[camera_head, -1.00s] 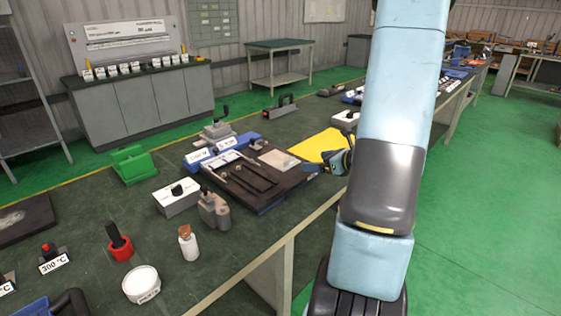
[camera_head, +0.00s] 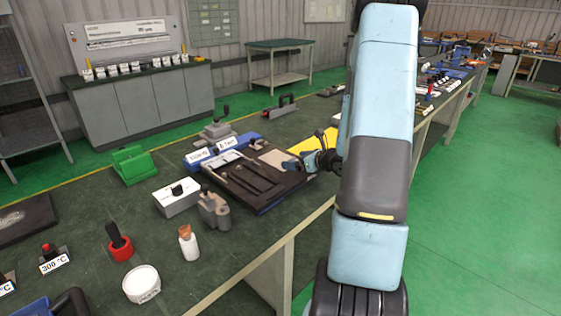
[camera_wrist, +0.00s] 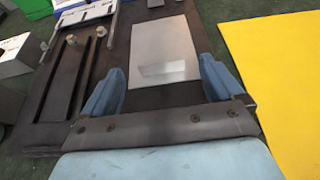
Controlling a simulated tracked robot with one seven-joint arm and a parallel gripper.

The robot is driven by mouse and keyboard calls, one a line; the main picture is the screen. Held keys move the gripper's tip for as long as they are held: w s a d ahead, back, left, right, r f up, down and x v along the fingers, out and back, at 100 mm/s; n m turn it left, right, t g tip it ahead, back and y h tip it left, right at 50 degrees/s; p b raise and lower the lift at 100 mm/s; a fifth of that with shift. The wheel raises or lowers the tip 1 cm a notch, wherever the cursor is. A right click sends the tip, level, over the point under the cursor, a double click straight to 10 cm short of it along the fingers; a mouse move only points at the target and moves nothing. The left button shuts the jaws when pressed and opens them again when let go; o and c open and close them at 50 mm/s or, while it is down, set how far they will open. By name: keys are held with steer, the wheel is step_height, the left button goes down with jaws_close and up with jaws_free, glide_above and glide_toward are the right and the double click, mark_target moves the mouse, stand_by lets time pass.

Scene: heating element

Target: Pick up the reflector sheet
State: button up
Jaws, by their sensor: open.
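The reflector sheet, seemingly the pale, shiny rectangular plate (camera_wrist: 163,42), lies flat on the right part of a dark fixture board in the wrist view. In the head view it shows as a small light patch (camera_head: 272,157) on the board's far right part. My gripper (camera_wrist: 160,82) is open and empty, with blue fingers either side of the plate's near end in the picture. I cannot tell how high the fingers are above it. In the head view my gripper (camera_head: 318,163) is at the board's right edge.
The dark board (camera_head: 255,197) has slots and metal posts at left. A yellow sheet (camera_wrist: 280,75) lies right of it. A white box (camera_head: 176,199), a grey metal part (camera_head: 214,208) and a white bottle (camera_head: 189,243) stand nearer on the dark bench.

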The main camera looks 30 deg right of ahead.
mark_target(279, 157)
steer(key=x, duration=0.2)
steer(key=shift+w+a+f, duration=0.1)
steer(key=shift+w+f, duration=0.1)
steer(key=shift+w, duration=0.2)
steer(key=c, duration=1.2)
